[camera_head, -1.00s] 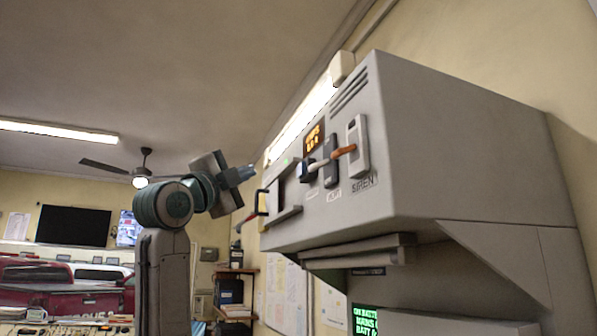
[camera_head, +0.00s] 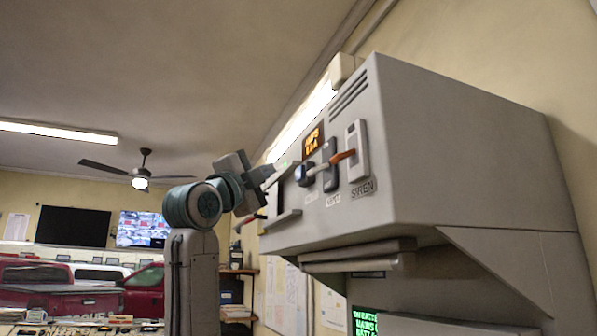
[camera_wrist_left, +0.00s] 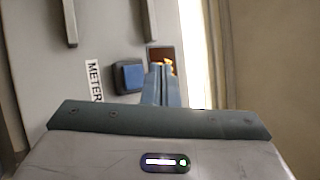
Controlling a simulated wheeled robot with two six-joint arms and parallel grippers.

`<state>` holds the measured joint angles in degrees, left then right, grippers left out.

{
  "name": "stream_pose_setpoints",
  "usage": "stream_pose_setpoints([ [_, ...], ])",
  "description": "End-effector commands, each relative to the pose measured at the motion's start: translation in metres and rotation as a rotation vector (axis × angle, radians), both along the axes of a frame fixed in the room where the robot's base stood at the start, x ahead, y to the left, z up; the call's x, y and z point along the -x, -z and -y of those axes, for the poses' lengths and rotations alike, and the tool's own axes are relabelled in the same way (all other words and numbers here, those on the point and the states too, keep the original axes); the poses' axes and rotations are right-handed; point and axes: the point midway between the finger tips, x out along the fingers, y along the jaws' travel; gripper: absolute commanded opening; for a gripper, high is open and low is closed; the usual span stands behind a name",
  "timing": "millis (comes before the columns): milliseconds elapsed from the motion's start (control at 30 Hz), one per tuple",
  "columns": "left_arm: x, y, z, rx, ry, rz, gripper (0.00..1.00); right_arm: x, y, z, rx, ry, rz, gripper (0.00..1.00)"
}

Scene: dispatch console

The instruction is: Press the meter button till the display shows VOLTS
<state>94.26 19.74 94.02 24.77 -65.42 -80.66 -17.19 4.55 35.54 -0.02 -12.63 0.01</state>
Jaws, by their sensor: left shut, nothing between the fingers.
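The grey console's meter display (camera_head: 313,141) is lit orange and seems to read AMPS, with a small, blurred second line. The blue meter button (camera_head: 304,174) sits just below it. In the left wrist view the button (camera_wrist_left: 130,77) stands beside the METER label (camera_wrist_left: 95,80). My left gripper (camera_head: 268,171) is shut and empty, in front of the console's left part. In the wrist view its fingertips (camera_wrist_left: 161,72) are just right of the button and cover part of the display (camera_wrist_left: 163,57). I cannot tell whether they touch the panel. My right gripper is not in view.
A dark recess with a protruding frame (camera_head: 287,218) lies left of the button. A ledge (camera_head: 358,254) juts out below the panel.

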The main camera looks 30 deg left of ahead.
Motion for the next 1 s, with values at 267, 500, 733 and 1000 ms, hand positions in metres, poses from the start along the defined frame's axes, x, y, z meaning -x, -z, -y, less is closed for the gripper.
stream_pose_setpoints([
  [267,-0.022,-0.001,0.019,-0.002,0.0,-0.001,0.0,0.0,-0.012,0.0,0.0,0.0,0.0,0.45],
  [500,-0.026,0.0,0.023,-0.001,-0.001,0.0,0.0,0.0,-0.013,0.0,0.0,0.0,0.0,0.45],
  [733,-0.026,0.0,0.023,-0.001,-0.001,0.0,0.0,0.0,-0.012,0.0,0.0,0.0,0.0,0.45],
  [1000,-0.026,0.0,0.023,-0.001,-0.001,0.0,0.0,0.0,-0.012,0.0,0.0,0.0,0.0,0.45],
])
